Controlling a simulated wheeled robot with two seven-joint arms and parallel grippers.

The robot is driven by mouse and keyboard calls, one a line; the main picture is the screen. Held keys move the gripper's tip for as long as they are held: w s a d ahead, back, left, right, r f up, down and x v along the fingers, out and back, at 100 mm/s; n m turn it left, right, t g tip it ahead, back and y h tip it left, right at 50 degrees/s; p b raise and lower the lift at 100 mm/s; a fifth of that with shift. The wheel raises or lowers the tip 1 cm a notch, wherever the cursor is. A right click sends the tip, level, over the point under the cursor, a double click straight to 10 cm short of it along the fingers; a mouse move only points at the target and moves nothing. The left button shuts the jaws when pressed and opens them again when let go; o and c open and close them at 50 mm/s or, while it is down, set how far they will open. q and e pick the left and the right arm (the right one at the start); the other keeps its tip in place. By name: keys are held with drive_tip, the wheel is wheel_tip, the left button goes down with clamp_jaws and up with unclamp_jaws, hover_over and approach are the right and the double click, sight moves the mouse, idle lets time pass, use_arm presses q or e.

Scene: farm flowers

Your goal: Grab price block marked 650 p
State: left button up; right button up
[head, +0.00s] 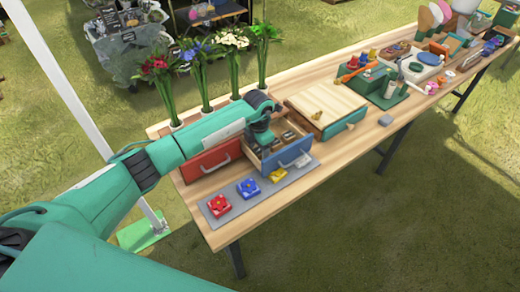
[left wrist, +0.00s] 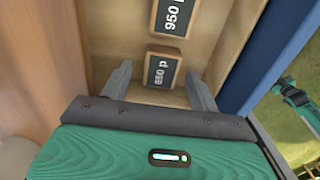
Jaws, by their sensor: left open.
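A dark price block with a wooden edge, its label reading 650 p (left wrist: 162,70), lies in the open wooden drawer (left wrist: 235,50). In the left wrist view it sits between the fingertips of my left gripper (left wrist: 159,75), which is open, with a gap on each side. A second block marked 950 p (left wrist: 174,16) lies beyond it in the drawer. In the head view my left gripper (head: 263,139) reaches down into the drawer with the blue front (head: 289,155), and my arm hides part of the inside. My right gripper is not in view.
A closed red drawer (head: 208,161) is left of the open one. Red (head: 219,206), blue (head: 248,188) and yellow (head: 278,175) flower tiles lie on a grey mat in front. Flowers in vases (head: 203,80) stand behind. A wooden box (head: 325,105) stands to the right.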

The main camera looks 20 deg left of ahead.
use_arm(q)
drive_tip(key=shift+f, duration=0.35)
drive_tip(key=c, duration=1.3)
drive_tip(key=shift+r, duration=0.15)
